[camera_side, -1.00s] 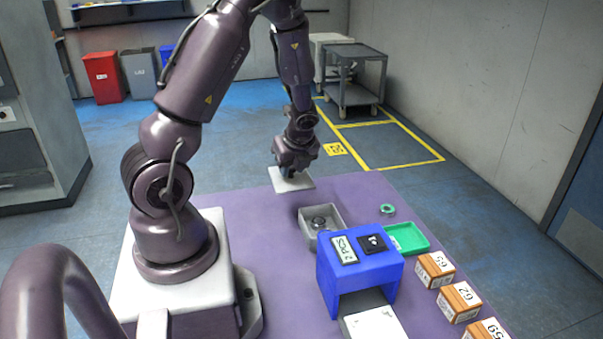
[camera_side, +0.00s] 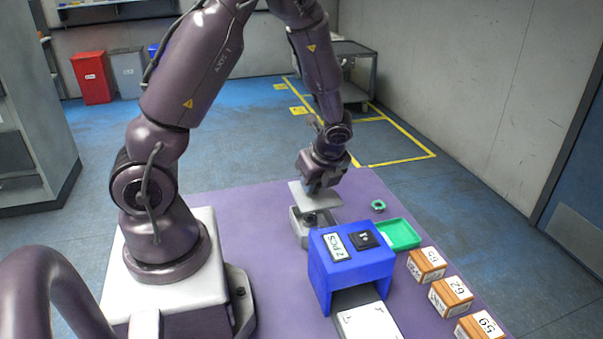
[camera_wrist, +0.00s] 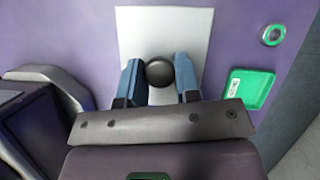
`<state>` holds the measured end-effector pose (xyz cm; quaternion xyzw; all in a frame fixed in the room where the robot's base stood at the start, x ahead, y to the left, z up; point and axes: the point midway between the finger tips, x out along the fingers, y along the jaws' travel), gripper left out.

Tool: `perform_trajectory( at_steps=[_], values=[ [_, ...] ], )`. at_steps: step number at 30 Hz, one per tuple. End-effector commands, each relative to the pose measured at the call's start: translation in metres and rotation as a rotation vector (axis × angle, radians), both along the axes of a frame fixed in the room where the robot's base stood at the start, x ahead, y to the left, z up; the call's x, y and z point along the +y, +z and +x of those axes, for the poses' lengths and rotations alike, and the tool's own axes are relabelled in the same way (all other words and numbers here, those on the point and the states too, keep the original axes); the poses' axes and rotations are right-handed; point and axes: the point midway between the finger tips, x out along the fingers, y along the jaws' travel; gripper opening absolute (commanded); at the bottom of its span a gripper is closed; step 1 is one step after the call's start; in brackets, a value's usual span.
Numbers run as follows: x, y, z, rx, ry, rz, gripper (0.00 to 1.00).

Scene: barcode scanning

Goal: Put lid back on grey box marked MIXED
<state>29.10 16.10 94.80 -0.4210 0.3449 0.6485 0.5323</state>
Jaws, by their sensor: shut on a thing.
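My gripper (camera_side: 316,185) is shut on the dark round knob of a flat, light grey lid (camera_side: 304,197). In the wrist view my gripper (camera_wrist: 160,76) has one finger on each side of the knob, and the lid (camera_wrist: 190,28) spreads out beyond the fingers. The open grey box (camera_side: 299,233) stands on the table just below the lid in the side view. A dark item shows inside it. The lid looks apart from the box and roughly level. The box is hidden in the wrist view, and no MIXED marking can be read.
A blue scanner stand (camera_side: 344,264) stands close in front of the box. A green tray (camera_side: 400,234) and a green ring (camera_side: 378,206) lie to the right. Several wooden numbered blocks (camera_side: 427,266) line the right edge. The purple table (camera_side: 245,222) is clear left of the box.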

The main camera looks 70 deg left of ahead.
Motion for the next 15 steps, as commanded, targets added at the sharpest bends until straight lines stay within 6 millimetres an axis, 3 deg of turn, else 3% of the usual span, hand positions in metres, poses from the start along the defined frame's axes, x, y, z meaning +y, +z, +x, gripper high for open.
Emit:
perform_trajectory(
  at_steps=[15],
  values=[
    [0.001,-0.046,-0.001,0.003,-0.002,0.001,0.06]
  ],
)
